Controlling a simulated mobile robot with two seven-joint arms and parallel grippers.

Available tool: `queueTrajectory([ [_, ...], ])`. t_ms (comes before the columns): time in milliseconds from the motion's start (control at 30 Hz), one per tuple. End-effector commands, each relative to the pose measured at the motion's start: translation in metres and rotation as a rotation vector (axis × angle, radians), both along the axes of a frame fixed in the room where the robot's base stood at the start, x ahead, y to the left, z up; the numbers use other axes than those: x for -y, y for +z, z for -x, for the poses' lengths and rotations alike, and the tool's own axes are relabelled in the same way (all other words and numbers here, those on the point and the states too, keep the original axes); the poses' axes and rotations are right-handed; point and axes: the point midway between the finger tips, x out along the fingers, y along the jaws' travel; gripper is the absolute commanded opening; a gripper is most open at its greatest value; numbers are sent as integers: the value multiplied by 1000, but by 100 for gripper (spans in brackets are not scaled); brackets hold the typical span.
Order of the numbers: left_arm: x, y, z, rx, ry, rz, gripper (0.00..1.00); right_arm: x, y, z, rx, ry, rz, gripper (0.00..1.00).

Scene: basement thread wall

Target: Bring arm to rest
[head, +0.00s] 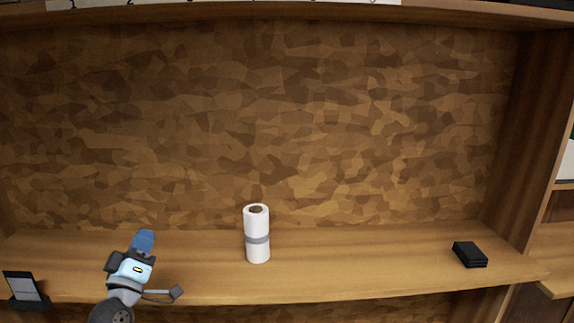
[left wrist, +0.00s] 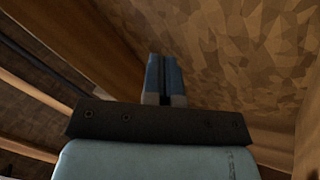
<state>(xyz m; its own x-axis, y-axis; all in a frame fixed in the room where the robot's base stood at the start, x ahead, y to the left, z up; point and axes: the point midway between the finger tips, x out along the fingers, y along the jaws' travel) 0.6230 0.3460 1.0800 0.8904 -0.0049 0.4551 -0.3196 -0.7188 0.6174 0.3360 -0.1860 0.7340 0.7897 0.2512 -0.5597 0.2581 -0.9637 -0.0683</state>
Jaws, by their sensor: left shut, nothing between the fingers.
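My left gripper (head: 142,240) comes in from the lower left in the head view, in front of the wooden shelf (head: 350,275). Its blue fingers point up. In the left wrist view the two blue fingers (left wrist: 165,78) lie side by side, closed with nothing between them. My right gripper is in neither view.
A white paper roll with a grey band (head: 257,247) stands upright on the shelf, right of my left gripper. A black flat box (head: 470,254) lies at the shelf's right. A dark stand with a grey screen (head: 24,289) is at far left. The shelf between roll and box is clear.

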Motion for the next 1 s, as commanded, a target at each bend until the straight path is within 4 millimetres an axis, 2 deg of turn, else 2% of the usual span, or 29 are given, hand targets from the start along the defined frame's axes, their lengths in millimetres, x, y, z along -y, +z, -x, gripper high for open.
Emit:
queueTrajectory([
  [33,16,-38,12,-86,-12,-66,0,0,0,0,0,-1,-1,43],
  [167,56,-122,48,-286,-49,-249,0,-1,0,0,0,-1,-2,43],
  [200,67,-147,63,-346,-63,-305,0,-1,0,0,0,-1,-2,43],
  [300,94,-204,104,-489,-107,-440,0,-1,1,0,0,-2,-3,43],
  [400,115,-252,149,-612,-152,-561,0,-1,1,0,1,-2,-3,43],
  [500,132,-287,190,-711,-197,-659,0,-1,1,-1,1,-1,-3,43],
  [600,145,-314,229,-794,-240,-746,0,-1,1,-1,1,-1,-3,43],
  [767,163,-348,291,-910,-311,-869,0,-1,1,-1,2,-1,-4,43],
  [800,162,-331,290,-907,-308,-878,0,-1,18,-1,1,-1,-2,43],
  [833,161,-322,288,-903,-305,-877,0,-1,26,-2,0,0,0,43],
  [1000,159,-289,289,-899,-299,-887,0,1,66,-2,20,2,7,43],
])
